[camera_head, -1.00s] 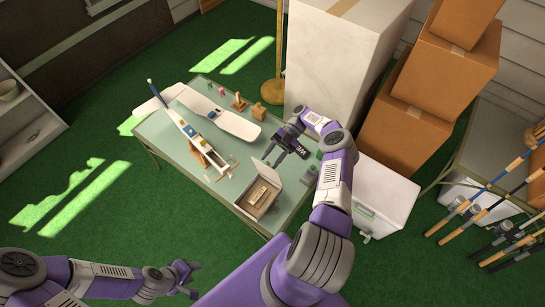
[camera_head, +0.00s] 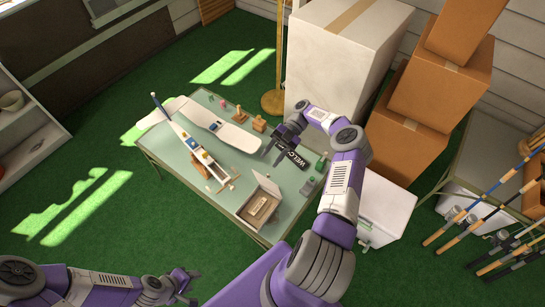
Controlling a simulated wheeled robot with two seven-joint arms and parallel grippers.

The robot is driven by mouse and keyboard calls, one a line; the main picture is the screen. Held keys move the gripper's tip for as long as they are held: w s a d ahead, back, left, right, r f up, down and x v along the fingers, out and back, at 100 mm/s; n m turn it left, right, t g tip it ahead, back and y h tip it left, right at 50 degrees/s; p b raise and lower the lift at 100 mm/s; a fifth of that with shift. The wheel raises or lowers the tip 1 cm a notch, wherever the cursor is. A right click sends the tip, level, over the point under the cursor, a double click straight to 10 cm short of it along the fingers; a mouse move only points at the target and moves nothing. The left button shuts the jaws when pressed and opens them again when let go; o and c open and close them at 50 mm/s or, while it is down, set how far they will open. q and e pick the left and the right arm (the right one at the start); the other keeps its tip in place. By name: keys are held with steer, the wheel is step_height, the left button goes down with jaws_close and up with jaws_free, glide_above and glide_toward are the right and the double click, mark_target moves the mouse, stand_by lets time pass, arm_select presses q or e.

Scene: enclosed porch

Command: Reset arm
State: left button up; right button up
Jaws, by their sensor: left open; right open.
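My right gripper (camera_head: 273,150) is open and empty above the back right part of the green table (camera_head: 244,188). Its arm reaches in from the bottom and bends over the table's right side. A dark sign with white letters (camera_head: 294,160) lies just beside its fingers. I cannot tell whether they touch. My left gripper (camera_head: 191,281) is open and empty, low at the bottom, in front of the table and apart from it.
A model airplane (camera_head: 225,132), an open box (camera_head: 262,199) and small wooden blocks (camera_head: 259,123) are on the table. Cardboard boxes (camera_head: 432,85) and a white cooler (camera_head: 387,207) stand to the right, fishing rods (camera_head: 495,215) further right. Green floor is clear at left.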

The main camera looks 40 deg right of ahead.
stand_by(0.4)
steer(key=a+f+m+h+p, duration=0.1)
steer(key=a+f+m+h, duration=0.4)
steer(key=a, duration=0.6)
steer(key=a+f+m+p, duration=0.2)
steer(key=a+m, duration=0.5)
steer(key=a, duration=0.4)
steer(key=s+a+m+t+h+p, duration=0.1)
steer(key=s+m+t+h, duration=0.1)
steer(key=s+m, duration=0.4)
steer(key=s+a+f+m+t+h+p, duration=0.1)
steer(key=s+m+h, duration=0.3)
steer(key=m, duration=0.6)
steer(key=shift+s+a+t+p, duration=0.45)
steer(key=shift+s+a+t, duration=0.3)
steer(key=shift+s, duration=0.55)
